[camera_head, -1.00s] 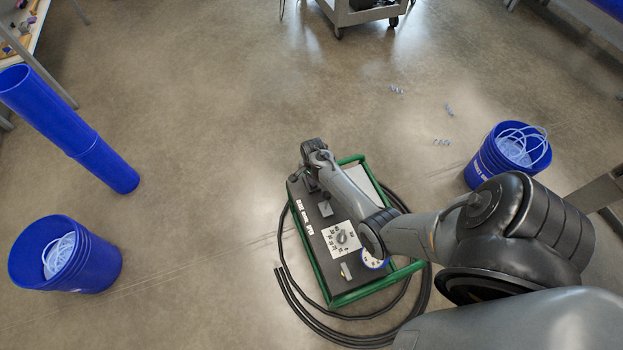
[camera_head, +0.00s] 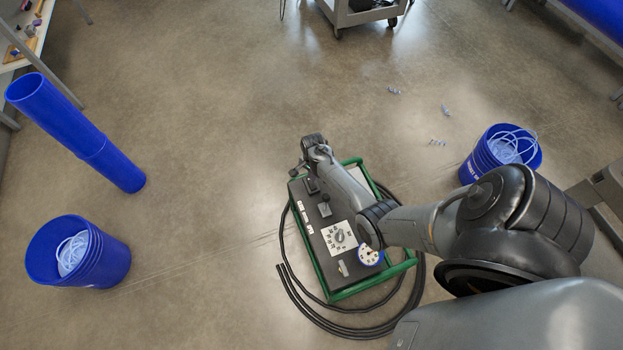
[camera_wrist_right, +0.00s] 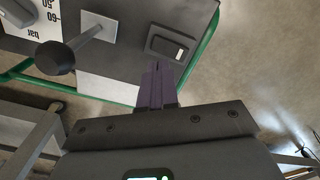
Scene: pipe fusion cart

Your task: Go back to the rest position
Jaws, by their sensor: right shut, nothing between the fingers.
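My right arm reaches from the lower right over the fusion control box (camera_head: 312,243), a dark panel in a green frame. Its wrist is above the panel's far left corner in the head view; the fingertips are hard to make out there. In the right wrist view my right gripper (camera_wrist_right: 157,72) is shut and empty, its purple fingers together. The tips appear close to a black rocker switch (camera_wrist_right: 174,46); I cannot tell whether they touch. A lever with a black knob (camera_wrist_right: 55,58) stands left of them. My left gripper is not in view.
Black hoses (camera_head: 290,285) loop on the floor around the box. Blue buckets with pale tubing stand at left (camera_head: 105,262) and right (camera_head: 475,165). A grey cart (camera_head: 350,15) is at the back.

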